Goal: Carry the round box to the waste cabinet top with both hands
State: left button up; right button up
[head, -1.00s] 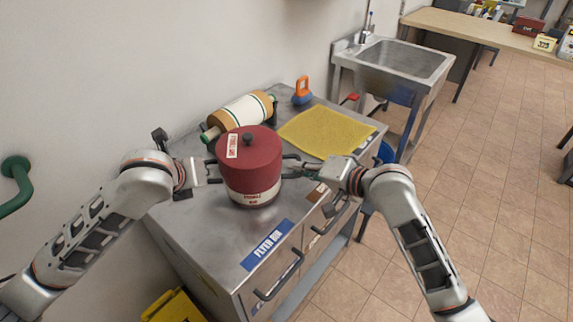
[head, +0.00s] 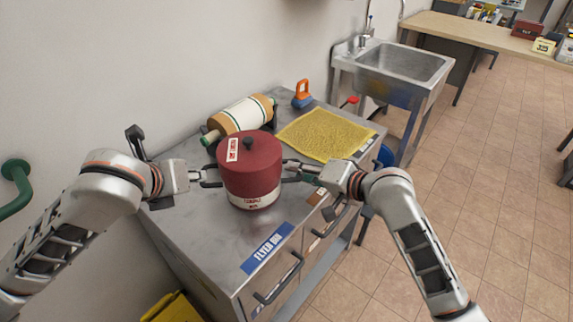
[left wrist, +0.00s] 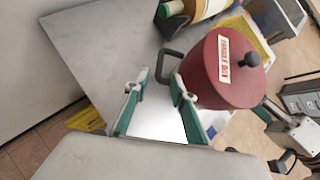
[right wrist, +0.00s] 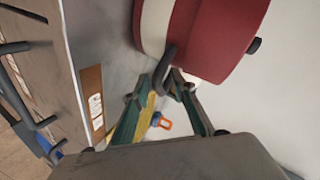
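The round box (head: 250,170) is a dark red drum with a black lid knob, a cream band and side handles. It appears to stand upright on the metal top of the waste cabinet (head: 205,228), labelled FLYER BIN. My left gripper (head: 208,176) is at its left side; in the left wrist view the fingers (left wrist: 157,90) are spread, with the dark handle just beyond the tips. My right gripper (head: 293,172) is at its right side; in the right wrist view its fingers (right wrist: 158,85) are apart, with the other handle by the tips. Contact there is unclear.
A brown and white roll (head: 240,115) lies behind the box. A yellow mat (head: 325,133) and an orange-blue object (head: 302,95) are at the back right. A steel sink (head: 400,62) stands beyond. The front part of the cabinet top is clear.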

pick_arm(q)
jog(key=v, duration=0.3)
jog(key=shift+s+r, duration=0.25)
pick_arm(e)
jog(key=v, duration=1.2)
